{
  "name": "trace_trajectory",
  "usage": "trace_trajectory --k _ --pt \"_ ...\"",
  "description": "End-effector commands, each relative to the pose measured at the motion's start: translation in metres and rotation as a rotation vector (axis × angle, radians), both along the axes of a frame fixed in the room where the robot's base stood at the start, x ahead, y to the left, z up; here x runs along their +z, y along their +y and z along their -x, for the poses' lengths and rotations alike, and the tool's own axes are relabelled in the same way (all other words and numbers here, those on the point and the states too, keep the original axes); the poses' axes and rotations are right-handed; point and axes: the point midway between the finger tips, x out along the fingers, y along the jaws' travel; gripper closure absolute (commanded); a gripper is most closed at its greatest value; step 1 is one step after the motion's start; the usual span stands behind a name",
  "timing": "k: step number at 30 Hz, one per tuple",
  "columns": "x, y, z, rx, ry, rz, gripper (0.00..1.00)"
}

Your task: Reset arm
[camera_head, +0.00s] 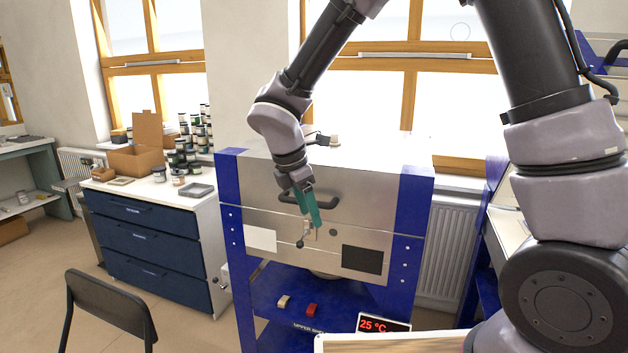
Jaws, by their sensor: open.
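My arm reaches in from the upper right and bends down in front of the fusing kiln (350,205). My gripper (308,232), with teal fingers, points downward before the kiln's metal front. It is open, and I see nothing between its fingers. The kiln's dark handle (325,203) is just behind and to the right of the fingers; I cannot tell whether they touch. The kiln lid looks closed on its blue frame.
A blue drawer cabinet (150,245) with jars (180,160), a cardboard box (140,158) and a grey tray (197,190) stands left. A chair (108,305) is at front left. A display (384,323) reads 25 °C below the kiln. A pale board edge (390,342) shows at the bottom.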

Motion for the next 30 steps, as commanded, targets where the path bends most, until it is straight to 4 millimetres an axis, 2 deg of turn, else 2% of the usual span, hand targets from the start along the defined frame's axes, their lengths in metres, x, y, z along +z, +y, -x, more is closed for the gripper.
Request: trace_trajectory --k 5,9,14,18,24,30 --pt "0.045 -0.047 -0.009 -0.303 -0.068 -0.112 0.39" --pt "0.090 -0.099 -0.008 -0.665 -0.141 -0.256 0.39" --pt "0.136 -0.158 0.008 -1.116 -0.217 -0.458 0.39" --pt "0.169 -0.200 0.031 -1.495 -0.267 -0.654 0.39" --pt "0.202 -0.242 0.068 -1.962 -0.291 -0.953 0.39" --pt "0.217 -0.258 0.090 -2.207 -0.273 -1.145 0.39"
